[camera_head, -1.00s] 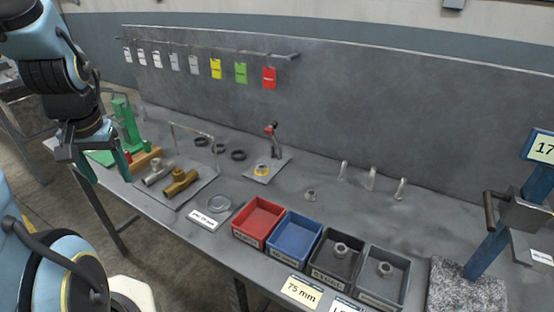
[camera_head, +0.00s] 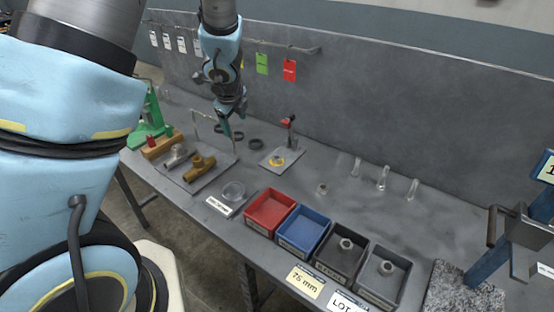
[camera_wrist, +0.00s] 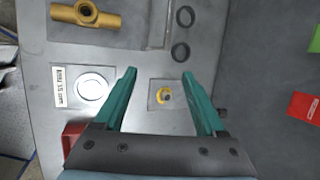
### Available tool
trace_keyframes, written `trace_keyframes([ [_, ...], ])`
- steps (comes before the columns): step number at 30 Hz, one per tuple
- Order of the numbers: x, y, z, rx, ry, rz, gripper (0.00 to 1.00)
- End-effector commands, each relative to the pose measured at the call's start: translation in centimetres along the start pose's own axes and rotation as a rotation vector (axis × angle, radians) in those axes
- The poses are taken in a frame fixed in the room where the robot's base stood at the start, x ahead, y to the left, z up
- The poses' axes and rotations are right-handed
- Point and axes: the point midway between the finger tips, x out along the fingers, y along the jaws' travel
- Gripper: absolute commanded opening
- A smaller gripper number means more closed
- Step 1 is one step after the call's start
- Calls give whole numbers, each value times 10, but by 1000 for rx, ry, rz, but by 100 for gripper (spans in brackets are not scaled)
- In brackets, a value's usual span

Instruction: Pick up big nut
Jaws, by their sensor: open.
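Several metal nuts show in the head view. One nut (camera_head: 322,189) lies loose on the bench, one nut (camera_head: 346,244) sits in the dark bin, and another nut (camera_head: 386,267) sits in the grey bin. I cannot tell which is the big nut. My gripper (camera_head: 226,130) is open and empty above the bench's back left part, well left of the nuts. In the wrist view my gripper (camera_wrist: 158,73) has its teal fingers spread. No loose nut is clear there.
A red bin (camera_head: 270,212), a blue bin (camera_head: 302,232), a dark bin (camera_head: 325,262) and a grey bin (camera_head: 368,285) line the front edge. Brass fittings (camera_head: 199,168) lie left, clear upright pieces (camera_head: 382,178) stand right. A blue stand (camera_head: 492,262) is far right.

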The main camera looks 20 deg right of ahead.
Motion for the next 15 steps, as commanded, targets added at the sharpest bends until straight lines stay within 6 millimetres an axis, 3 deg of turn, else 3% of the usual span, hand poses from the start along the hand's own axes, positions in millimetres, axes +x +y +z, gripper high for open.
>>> trace_keyframes([
  [1, 8, -12, -26, 190, 22, -4, 72],
  [6, 21, -33, -86, 700, 74, -3, 72],
  [10, 25, -38, -109, 920, 93, 7, 72],
  [15, 38, -37, -118, 1003, 100, 14, 72],
])
